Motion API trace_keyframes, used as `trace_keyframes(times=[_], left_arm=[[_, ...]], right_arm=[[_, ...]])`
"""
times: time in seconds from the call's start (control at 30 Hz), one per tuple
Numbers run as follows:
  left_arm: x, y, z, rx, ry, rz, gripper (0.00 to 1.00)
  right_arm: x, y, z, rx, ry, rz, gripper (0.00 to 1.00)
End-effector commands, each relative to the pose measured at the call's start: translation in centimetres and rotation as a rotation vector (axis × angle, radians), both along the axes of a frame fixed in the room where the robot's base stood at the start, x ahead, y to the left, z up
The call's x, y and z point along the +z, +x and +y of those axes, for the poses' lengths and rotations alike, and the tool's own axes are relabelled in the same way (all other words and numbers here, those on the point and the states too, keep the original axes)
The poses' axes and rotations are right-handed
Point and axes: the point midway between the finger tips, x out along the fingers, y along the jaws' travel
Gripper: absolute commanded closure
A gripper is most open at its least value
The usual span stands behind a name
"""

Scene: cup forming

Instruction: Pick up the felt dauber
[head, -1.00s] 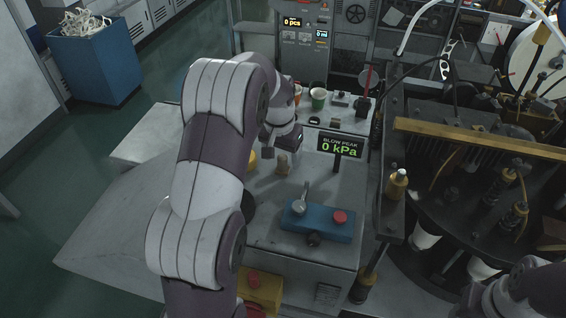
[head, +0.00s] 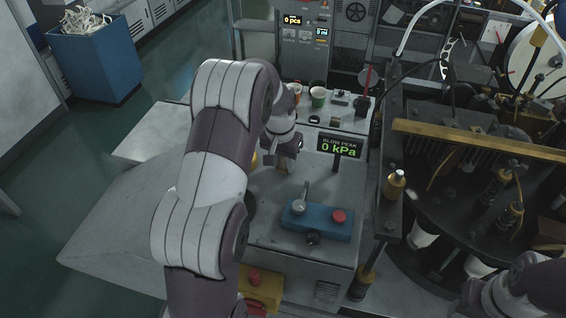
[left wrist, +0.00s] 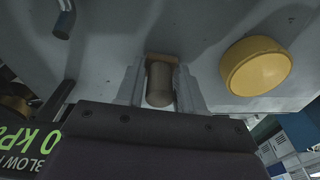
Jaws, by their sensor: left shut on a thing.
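The felt dauber (left wrist: 159,84) is a small tan, rounded piece with a flat brown end, seen in the left wrist view between my left gripper's two fingers (left wrist: 160,88). Both fingers lie along its sides and are shut on it. It is over the grey bench top; I cannot tell whether it still touches the surface. In the head view my left gripper (head: 286,158) is over the bench behind the blue control box, and the dauber is mostly hidden by the fingers. My right gripper is out of view; only part of my right arm shows at the bottom right.
A round yellow pot or lid (left wrist: 256,67) stands close beside the dauber. A blue control box (head: 318,222) with a lever and red button is in front. The pressure display (head: 339,145) is to the right.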

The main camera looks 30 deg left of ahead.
Motion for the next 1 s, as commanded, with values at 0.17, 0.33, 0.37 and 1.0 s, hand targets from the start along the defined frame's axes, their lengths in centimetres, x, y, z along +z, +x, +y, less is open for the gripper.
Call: trace_keyframes(times=[0.17, 0.33, 0.37, 1.0], left_arm=[[1.9, 0.1, 0.0, -0.001, 0.001, -0.008, 0.92], [4.4, -1.7, -1.7, -0.004, 0.002, -0.007, 0.92], [4.9, -2.3, -2.2, -0.003, 0.001, -0.007, 0.92], [10.6, -8.6, -7.9, 0.0, 0.0, -0.002, 0.92]], right_arm=[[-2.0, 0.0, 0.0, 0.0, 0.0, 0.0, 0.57], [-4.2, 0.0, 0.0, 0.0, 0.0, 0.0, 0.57], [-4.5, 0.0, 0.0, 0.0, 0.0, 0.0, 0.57], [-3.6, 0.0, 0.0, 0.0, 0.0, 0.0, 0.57]])
